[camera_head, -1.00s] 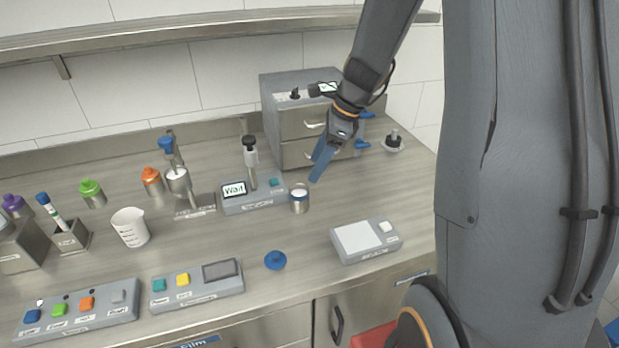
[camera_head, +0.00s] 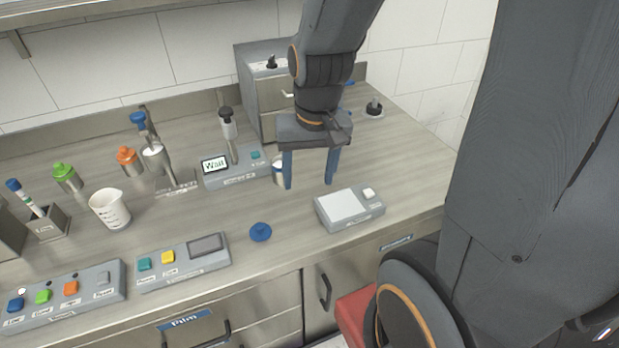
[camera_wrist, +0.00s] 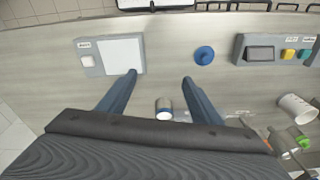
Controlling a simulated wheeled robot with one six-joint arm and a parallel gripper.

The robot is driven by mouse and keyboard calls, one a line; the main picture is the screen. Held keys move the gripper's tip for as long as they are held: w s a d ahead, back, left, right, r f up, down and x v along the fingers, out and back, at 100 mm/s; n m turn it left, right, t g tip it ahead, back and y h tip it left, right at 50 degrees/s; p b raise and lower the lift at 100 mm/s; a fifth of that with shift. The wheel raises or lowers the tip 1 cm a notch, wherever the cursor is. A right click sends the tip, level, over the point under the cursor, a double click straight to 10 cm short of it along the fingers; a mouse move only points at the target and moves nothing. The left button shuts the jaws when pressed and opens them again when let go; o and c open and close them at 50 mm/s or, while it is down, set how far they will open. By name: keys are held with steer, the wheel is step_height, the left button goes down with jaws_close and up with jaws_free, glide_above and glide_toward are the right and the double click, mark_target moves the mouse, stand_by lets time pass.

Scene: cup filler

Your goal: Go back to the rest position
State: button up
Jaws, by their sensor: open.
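My gripper (camera_head: 308,184) is open, with its two blue fingers spread and pointing down above the counter; it also shows in the wrist view (camera_wrist: 158,80). Nothing is between the fingers. A small metal cup (camera_head: 277,172) stands on the counter by the dispenser reading "Wait" (camera_head: 222,170), partly hidden behind the left finger in the head view. In the wrist view the cup (camera_wrist: 164,108) shows upright and apart from the fingers.
A scale (camera_head: 345,208) lies right of my gripper, and a blue lid (camera_head: 260,232) is at the counter's front. Button panels (camera_head: 183,262) line the front left. A white beaker (camera_head: 110,208) and orange-capped bottle (camera_head: 128,160) stand left. A drawer cabinet (camera_head: 262,95) is behind.

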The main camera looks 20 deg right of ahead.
steer(key=shift+s+a+f+n, duration=0.15)
steer(key=shift+s+n, duration=0.55)
steer(key=shift+n, duration=0.4)
